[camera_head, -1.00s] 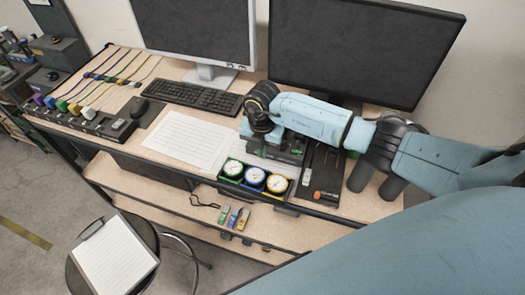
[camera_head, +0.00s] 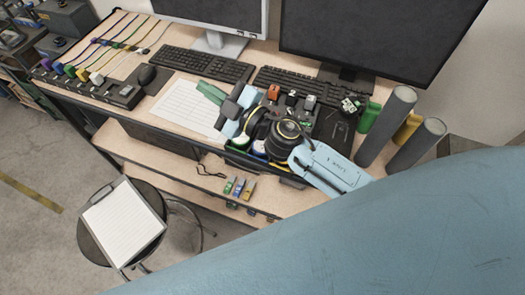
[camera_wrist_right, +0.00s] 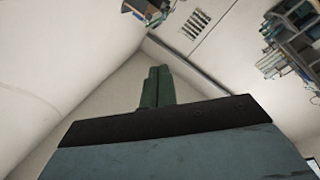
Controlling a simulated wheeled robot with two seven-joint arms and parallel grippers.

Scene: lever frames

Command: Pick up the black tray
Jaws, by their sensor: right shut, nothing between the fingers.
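A black tray (camera_head: 338,130) lies on the workbench below the right monitor, with an orange-topped piece, grey pieces and other small parts on or beside it. My right arm and wrist cover its left and front parts, so its full outline is hidden. My right gripper (camera_head: 211,92) is left of the tray, over the white paper sheet, and points up and left. Its green fingers are together and empty; they also show in the right wrist view (camera_wrist_right: 157,88), pointing toward the ceiling and walls. My left gripper is not in view.
Grey cylinders (camera_head: 385,125) stand right of the tray. A keyboard (camera_head: 295,85) and right monitor (camera_head: 375,35) are behind. A stool with a clipboard (camera_head: 122,222) stands in front.

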